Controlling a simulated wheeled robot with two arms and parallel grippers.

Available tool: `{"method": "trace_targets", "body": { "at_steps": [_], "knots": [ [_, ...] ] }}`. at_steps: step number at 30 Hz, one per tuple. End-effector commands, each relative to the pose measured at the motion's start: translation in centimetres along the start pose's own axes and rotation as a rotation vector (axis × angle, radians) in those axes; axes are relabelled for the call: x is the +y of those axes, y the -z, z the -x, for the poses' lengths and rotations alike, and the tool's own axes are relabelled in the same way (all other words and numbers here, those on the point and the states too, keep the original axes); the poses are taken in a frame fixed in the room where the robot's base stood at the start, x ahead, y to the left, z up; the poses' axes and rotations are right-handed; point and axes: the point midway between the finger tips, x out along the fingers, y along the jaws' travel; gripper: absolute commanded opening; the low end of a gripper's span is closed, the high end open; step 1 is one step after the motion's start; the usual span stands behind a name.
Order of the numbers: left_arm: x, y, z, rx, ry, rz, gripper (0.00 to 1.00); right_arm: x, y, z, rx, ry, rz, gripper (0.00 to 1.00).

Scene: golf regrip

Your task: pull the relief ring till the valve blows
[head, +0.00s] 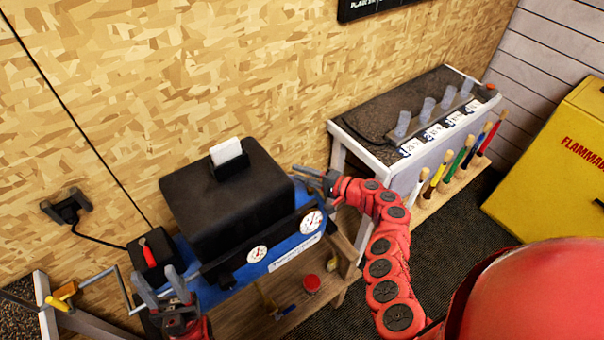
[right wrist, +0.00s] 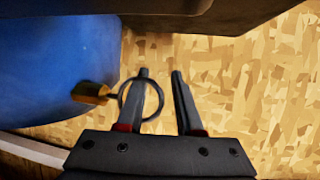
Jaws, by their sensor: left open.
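The relief ring (right wrist: 122,98), a thin dark ring, hangs on a brass valve (right wrist: 90,92) at the end of the blue compressor tank (right wrist: 55,60). In the right wrist view the ring overlaps the left-hand finger of my right gripper (right wrist: 161,73); I cannot tell whether the finger is through it or only beside it. The two fingers stand apart with wall showing between them. In the head view my right gripper (head: 320,178) is at the tank's right end, and the ring cannot be made out there. My left gripper (head: 163,287) is open and empty near the tank's left end.
A black cover (head: 225,200) sits over the tank, with two gauges (head: 311,222) on its front. A red switch (head: 148,254) is at the left. A wooden shelf (head: 235,318) lies below. A white bench (head: 345,143) with brushes and a yellow cabinet (head: 560,170) stand right.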

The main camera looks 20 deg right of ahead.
Motion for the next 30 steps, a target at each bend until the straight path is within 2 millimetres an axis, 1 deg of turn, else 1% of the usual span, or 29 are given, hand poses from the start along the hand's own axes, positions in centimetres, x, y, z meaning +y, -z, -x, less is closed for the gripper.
{"method": "trace_targets", "body": {
  "at_steps": [1,5,6,30],
  "knots": [
    [0.00,0.00,0.00,0.000,0.000,0.000,0.50,0.01,0.00,0.00,0.000,0.000,0.000,0.24],
    [0.00,0.00,0.00,0.000,0.000,0.000,0.50,0.00,0.00,0.00,0.000,0.000,0.000,0.01],
    [0.00,0.00,0.00,0.000,0.000,0.000,0.50,0.01,-0.01,0.00,0.000,0.000,-0.001,0.00],
    [0.00,0.01,0.00,0.000,0.000,0.000,0.50,0.01,-0.02,0.00,0.000,0.000,-0.001,0.00]
  ]
}}
